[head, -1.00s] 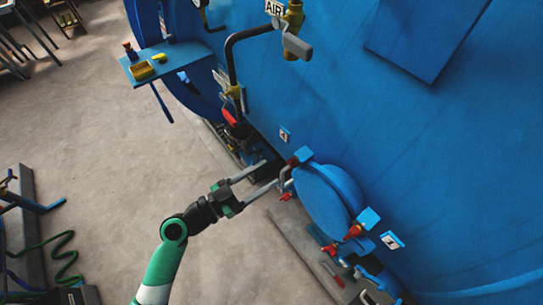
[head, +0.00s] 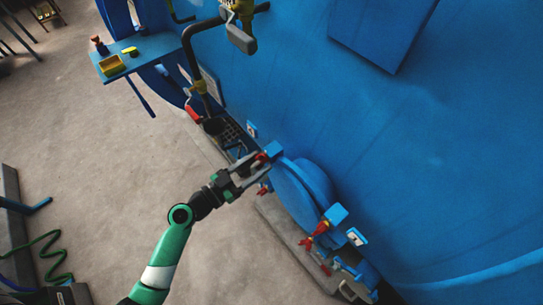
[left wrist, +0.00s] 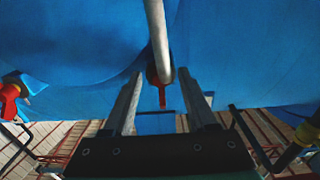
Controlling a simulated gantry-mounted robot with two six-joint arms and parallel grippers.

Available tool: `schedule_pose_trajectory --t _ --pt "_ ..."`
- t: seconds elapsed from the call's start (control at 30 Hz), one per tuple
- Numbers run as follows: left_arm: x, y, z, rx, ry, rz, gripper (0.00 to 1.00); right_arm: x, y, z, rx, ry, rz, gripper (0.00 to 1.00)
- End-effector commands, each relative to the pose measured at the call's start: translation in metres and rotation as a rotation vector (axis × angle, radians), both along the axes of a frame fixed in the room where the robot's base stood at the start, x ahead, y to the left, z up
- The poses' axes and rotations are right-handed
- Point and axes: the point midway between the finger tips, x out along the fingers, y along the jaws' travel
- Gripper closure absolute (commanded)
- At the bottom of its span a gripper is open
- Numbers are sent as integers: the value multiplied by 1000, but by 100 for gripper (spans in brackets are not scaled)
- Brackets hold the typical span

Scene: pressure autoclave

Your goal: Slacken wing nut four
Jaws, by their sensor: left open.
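My left gripper (head: 257,163) is open at the left edge of the round blue door (head: 296,192), close to a red wing nut (head: 262,157) beside a blue lug (head: 273,149). In the left wrist view, the gripper's two fingers (left wrist: 161,78) stand apart on either side of a grey bar (left wrist: 157,40), with a red part (left wrist: 162,98) showing below it. I cannot tell whether the fingers touch anything. A small label (head: 251,130) sits near the lug; its number is too small to read. My right gripper is not in view.
Another red wing nut (head: 321,228) sits at the door's lower right, by a label (head: 357,237). The big blue vessel (head: 400,150) fills the right. Dark piping (head: 195,60) and a shelf with a yellow box (head: 113,66) are at the upper left.

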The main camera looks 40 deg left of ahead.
Motion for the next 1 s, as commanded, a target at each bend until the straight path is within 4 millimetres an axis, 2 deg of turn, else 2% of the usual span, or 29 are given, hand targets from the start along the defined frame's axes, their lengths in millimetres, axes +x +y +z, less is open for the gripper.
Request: schedule_pose_trajectory --t 0.3,0.6,1.0 --pt "1 1 0 0 0 4 44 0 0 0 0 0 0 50" --pt "1 1 0 0 0 4 98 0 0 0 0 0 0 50" --pt "1 1 0 -16 1 4 100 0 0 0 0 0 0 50"
